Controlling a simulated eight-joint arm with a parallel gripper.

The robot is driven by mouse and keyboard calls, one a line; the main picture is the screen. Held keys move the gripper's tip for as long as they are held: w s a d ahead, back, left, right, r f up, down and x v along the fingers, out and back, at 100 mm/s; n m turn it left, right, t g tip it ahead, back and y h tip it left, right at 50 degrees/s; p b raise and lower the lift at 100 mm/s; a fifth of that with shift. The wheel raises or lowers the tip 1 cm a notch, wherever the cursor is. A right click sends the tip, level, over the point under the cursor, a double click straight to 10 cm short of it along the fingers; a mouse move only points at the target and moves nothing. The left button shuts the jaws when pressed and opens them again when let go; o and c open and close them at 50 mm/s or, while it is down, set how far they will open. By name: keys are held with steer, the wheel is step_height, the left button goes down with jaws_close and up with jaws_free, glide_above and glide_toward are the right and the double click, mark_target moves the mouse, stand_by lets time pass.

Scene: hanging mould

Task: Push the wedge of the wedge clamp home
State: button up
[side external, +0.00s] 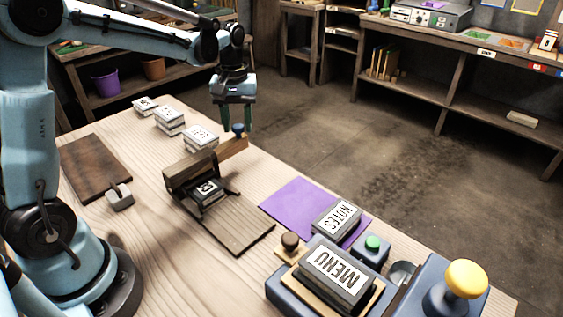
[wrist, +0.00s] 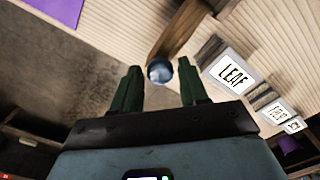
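The wedge clamp (side external: 190,170) is a dark wooden upright on a slatted board, with a small lettered block (side external: 208,190) at its foot. The wedge (side external: 232,148) is a lighter wooden bar sticking out from the clamp's far right end, with a round blue knob (side external: 238,129) on top. In the wrist view the bar (wrist: 178,30) runs up from the knob (wrist: 160,69). My gripper (side external: 237,120) points down over the knob. Its green fingers (wrist: 159,66) are apart, one on each side of the knob, with gaps showing. Whether the tips reach below the knob's top is unclear.
Stacked lettered blocks (side external: 170,121) stand behind the clamp, and the LEAF block (wrist: 232,72) lies close to the right of my fingers in the wrist view. A purple sheet (side external: 292,205), NOTES block (side external: 337,219) and MENU press (side external: 335,275) stand at the front right. The table edge is near the wedge.

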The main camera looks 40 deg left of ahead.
mark_target(221, 147)
jaws_close()
steer(key=shift+s, duration=2.8)
steer(key=shift+o, duration=1.6)
jaws_free()
steer(key=shift+w, duration=0.1)
step_height(221, 147, up, 12)
